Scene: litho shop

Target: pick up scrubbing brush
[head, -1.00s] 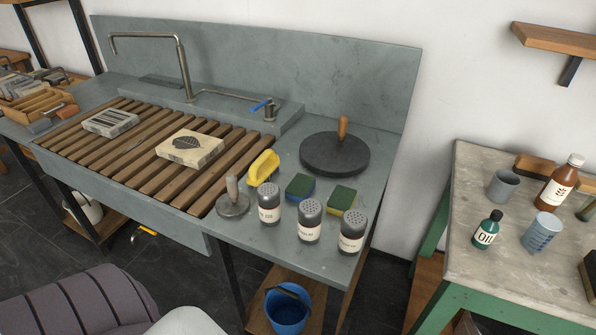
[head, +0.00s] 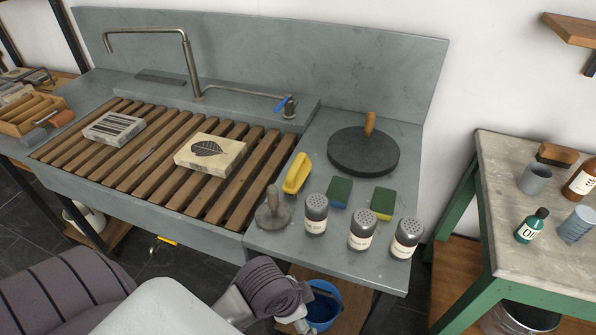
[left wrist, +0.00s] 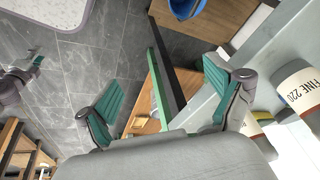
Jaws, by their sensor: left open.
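The scrubbing brush appears to be the yellow-topped block (head: 297,173) lying on the grey counter just right of the slatted rack, behind a round metal tool with a knob handle (head: 273,210). My left arm comes in low in the head view, its wrist below the counter's front edge, and its fingers are not clear there. In the left wrist view my left gripper (left wrist: 165,100) is open with its green-padded fingers wide apart and nothing between them. The brush is not clearly visible in that view.
Several shakers (head: 316,214) stand along the counter's front edge, one labelled FINE 220 in the wrist view (left wrist: 300,88). Two sponges (head: 339,192) and a dark disc with a wooden handle (head: 363,152) lie behind. A blue bucket (head: 322,305) sits below. A green-framed table (head: 530,258) stands right.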

